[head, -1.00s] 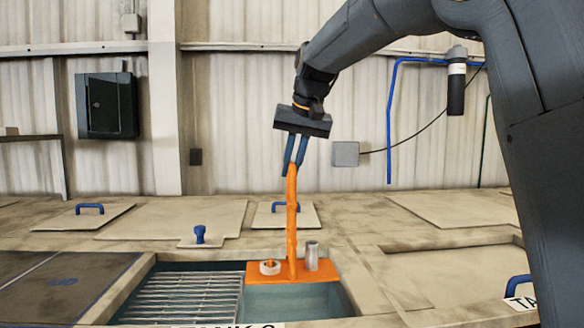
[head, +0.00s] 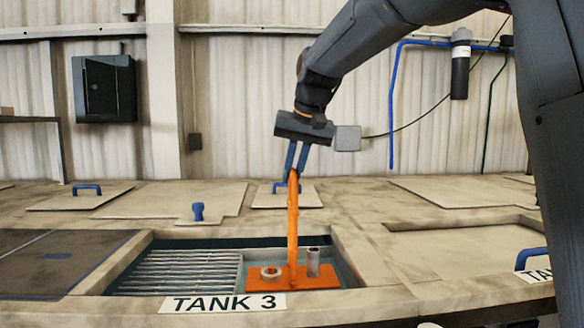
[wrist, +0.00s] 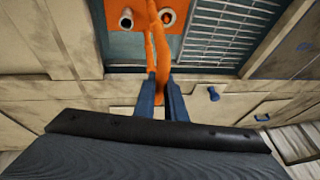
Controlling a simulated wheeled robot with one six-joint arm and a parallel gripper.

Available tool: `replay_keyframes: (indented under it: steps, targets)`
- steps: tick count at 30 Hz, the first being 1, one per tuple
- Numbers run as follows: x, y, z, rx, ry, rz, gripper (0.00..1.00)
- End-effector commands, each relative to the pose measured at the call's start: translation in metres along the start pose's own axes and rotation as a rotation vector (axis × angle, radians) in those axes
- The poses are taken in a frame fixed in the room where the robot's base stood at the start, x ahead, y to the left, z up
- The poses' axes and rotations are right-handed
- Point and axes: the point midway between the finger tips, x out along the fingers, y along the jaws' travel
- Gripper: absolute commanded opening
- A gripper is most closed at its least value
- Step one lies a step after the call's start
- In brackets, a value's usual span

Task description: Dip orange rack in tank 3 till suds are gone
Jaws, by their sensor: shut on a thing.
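The orange rack (head: 262,280) has a flat plate and a tall upright handle. A ring-shaped part (head: 271,273) and a short metal tube (head: 313,262) stand on the plate. My gripper (head: 294,172) is shut on the top of the handle; the wrist view shows its blue fingers (wrist: 161,98) on the handle. The rack is upright in the right part of the opening of tank 3 (head: 342,243), marked by a "TANK 3" label (head: 224,303). I cannot tell how deep the plate sits in the liquid. No suds can be made out on the parts.
A metal grating (head: 187,270) fills the left part of the tank. A dark cover (head: 55,265) lies to the left, and a lidded tank with a blue handle (head: 531,257) is at the right. Lids with blue handles lie behind the tank.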

Motion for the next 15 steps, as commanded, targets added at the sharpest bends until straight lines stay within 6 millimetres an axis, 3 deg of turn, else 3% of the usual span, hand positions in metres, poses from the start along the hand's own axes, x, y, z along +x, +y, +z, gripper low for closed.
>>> replay_keyframes:
  steps: [15]
  targets:
    - [0.057,0.014,0.022,0.002,0.005,0.0,0.0]
